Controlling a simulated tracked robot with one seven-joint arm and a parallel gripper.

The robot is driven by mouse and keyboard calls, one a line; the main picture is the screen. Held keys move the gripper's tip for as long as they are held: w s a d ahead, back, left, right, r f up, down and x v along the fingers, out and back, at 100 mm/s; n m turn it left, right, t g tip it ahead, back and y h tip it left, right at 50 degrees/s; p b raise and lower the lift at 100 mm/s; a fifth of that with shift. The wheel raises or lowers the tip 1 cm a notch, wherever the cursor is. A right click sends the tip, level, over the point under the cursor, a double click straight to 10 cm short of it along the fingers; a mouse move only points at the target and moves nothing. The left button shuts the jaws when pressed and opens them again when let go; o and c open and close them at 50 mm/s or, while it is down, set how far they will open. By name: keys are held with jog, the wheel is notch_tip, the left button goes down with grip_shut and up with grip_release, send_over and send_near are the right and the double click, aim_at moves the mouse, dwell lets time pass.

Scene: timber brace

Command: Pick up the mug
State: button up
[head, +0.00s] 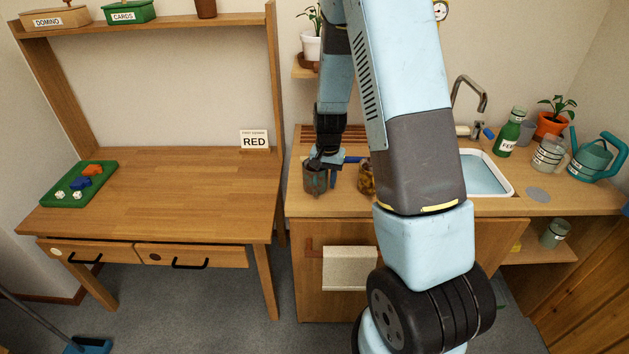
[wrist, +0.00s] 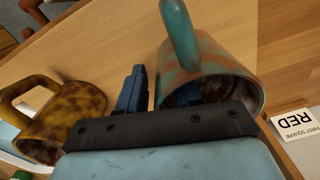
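A teal mug with rusty brown patches (head: 315,180) stands on the counter near its left end. In the wrist view this mug (wrist: 225,62) shows its open mouth and its handle at the top. My gripper (head: 323,160) is right at the mug's rim, pointing down. In the wrist view my gripper (wrist: 160,92) has its fingers apart: one is outside the mug wall, the other reaches into the mouth, its tip hidden. A narrow gap shows between the outer finger and the wall. A second mug, mottled amber and brown (wrist: 68,110), stands to the side; my arm partly hides it in the head view (head: 366,180).
The sink (head: 486,172) is right of my arm, with a green bottle (head: 510,133), a glass jar (head: 548,155) and a teal watering can (head: 592,158) beyond. A wooden desk (head: 160,190) at left holds a green tray (head: 58,198) and a RED sign (head: 254,140); its middle is clear.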

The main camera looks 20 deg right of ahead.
grip_shut()
jog(key=shift+r, duration=0.1)
dwell(0.6)
jog(key=shift+r, duration=0.5)
notch_tip(320, 180, up, 2)
jog(key=shift+r, duration=0.2)
jog(key=s+a+r, duration=0.3)
jog(key=s+r, duration=0.6)
jog(key=s, duration=0.4)
jog(key=shift+s+r, duration=0.25)
jog(key=shift+s, duration=0.1)
